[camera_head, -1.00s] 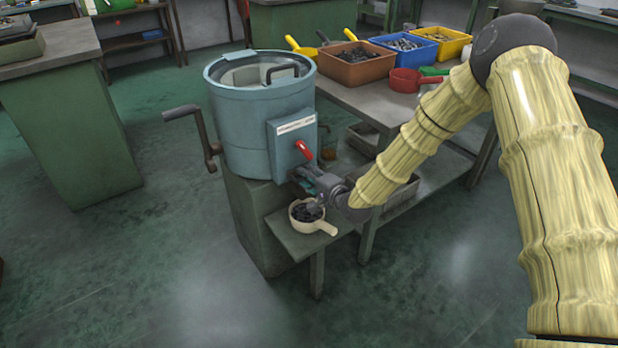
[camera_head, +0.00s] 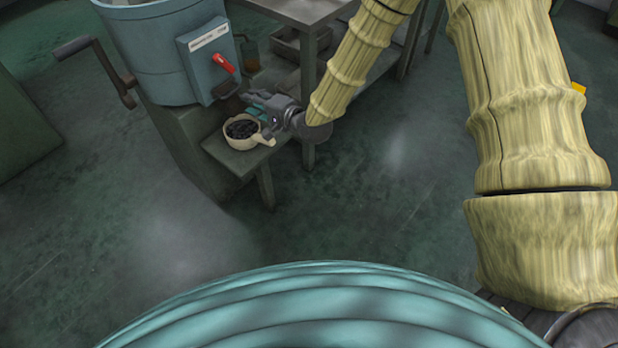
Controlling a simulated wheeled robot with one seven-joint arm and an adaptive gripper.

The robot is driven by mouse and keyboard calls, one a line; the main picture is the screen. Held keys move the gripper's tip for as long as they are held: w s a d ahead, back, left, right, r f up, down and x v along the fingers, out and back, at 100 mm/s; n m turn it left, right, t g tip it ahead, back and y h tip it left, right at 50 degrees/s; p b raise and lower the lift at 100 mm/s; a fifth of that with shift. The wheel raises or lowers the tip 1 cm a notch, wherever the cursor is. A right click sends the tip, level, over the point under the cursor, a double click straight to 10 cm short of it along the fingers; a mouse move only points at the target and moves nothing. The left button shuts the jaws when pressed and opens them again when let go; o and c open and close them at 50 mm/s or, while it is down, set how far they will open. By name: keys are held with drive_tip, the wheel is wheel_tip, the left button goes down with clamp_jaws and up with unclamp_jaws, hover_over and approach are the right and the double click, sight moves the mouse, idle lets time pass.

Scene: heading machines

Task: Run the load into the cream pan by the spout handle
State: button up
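The blue-grey heading machine drum (camera_head: 150,55) stands at the upper left, its top cut off by the frame. Its red spout handle (camera_head: 226,64) sticks out on the front box and slants down to the right. The cream pan (camera_head: 246,141) sits on the small stand below the spout, its handle towards the right. Dark small pieces (camera_head: 242,129) lie heaped in the pan. My gripper (camera_head: 254,103) is below and right of the red handle, apart from it, close above the pan's right side. Its fingers are small and overlap here, so their opening is unclear.
A crank (camera_head: 122,80) juts from the machine's left side. The grey stand (camera_head: 228,160) holds the pan near its front edge. A workbench (camera_head: 310,12) stands behind, with a grey bin (camera_head: 300,45) on its lower shelf. The floor (camera_head: 390,200) in front is clear.

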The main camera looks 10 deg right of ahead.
drive_tip(key=s+d+f+n+g+h+p, duration=0.1)
drive_tip(key=s+d+f+g+p, duration=0.1)
drive_tip(key=s, duration=0.5)
drive_tip(key=s+d+f+n+g+h+p, duration=0.2)
drive_tip(key=s+d+f+p, duration=0.2)
drive_tip(key=s, duration=0.4)
drive_tip(key=s+d+f+n+g+h+p, duration=0.1)
drive_tip(key=s+d+f+g+p, duration=0.1)
drive_tip(key=s, duration=0.6)
drive_tip(key=shift+d+f+n+h+p, duration=0.35)
drive_tip(key=shift+d+f+p, duration=0.3)
drive_tip(key=shift+p, duration=0.3)
drive_tip(key=shift+s+r, duration=0.1)
drive_tip(key=shift+r, duration=0.05)
drive_tip(key=s+d+r+n+g+h+p, duration=0.1)
drive_tip(key=s+d+p, duration=0.4)
drive_tip(key=s, duration=0.7)
drive_tip(key=s+d+r+n+g+h+p, duration=0.1)
drive_tip(key=s+d+n+g+h+p, duration=0.2)
drive_tip(key=s, duration=1)
drive_tip(key=d+n+g+p, duration=0.1)
drive_tip(key=d+g+p, duration=0.1)
drive_tip(key=shift+d+r+n+g, duration=0.2)
drive_tip(key=shift+r+n+g, duration=0.1)
drive_tip(key=shift+r+n, duration=0.05)
